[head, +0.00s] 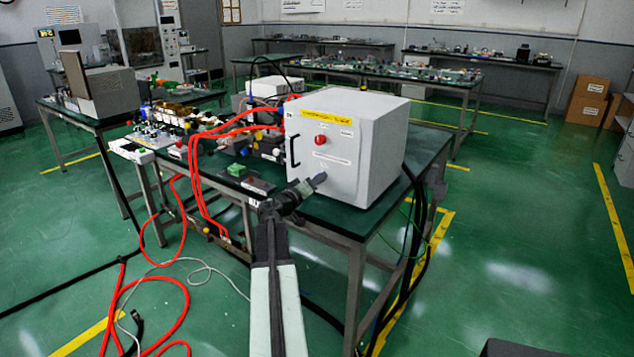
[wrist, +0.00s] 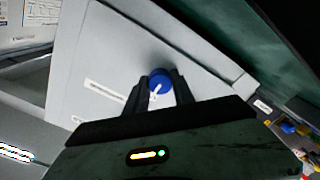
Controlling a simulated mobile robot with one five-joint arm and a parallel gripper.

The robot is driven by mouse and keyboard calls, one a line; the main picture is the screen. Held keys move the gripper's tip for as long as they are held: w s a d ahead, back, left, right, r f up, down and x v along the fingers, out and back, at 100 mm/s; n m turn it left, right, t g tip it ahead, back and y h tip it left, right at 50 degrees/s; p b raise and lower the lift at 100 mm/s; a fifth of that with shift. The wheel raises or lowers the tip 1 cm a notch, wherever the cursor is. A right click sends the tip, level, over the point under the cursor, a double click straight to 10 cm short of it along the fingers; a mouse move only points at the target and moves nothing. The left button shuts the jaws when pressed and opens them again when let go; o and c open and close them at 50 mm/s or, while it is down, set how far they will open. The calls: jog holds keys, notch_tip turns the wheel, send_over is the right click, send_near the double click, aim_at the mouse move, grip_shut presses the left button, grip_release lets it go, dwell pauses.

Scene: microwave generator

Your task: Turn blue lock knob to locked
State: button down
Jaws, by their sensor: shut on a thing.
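The blue lock knob (wrist: 159,80) is on the pale grey front panel of the microwave generator box (wrist: 110,50). It shows between the two fingers of my gripper (wrist: 157,93) in the wrist view, with a white pointer mark on it. My gripper is shut on the knob. In the head view my gripper (head: 318,180) reaches the lower front of the grey box (head: 375,150) and hides the blue knob. A red knob (head: 321,140) sits higher on the same front panel, and a black handle (head: 293,151) is at its left edge.
The box stands on a dark green bench (head: 425,150). Red hoses (head: 235,125) run left of it and down to the floor. Small devices crowd the bench to the left. The green floor (head: 520,240) at right is clear.

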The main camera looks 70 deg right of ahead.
dwell(0.4)
jog(key=c, duration=1.1)
grip_release()
jog(key=shift+o, duration=0.2)
jog(key=shift+a, duration=0.1)
jog(key=v, duration=0.7)
jog(key=shift+a, duration=0.35)
jog(key=shift+w, duration=0.2)
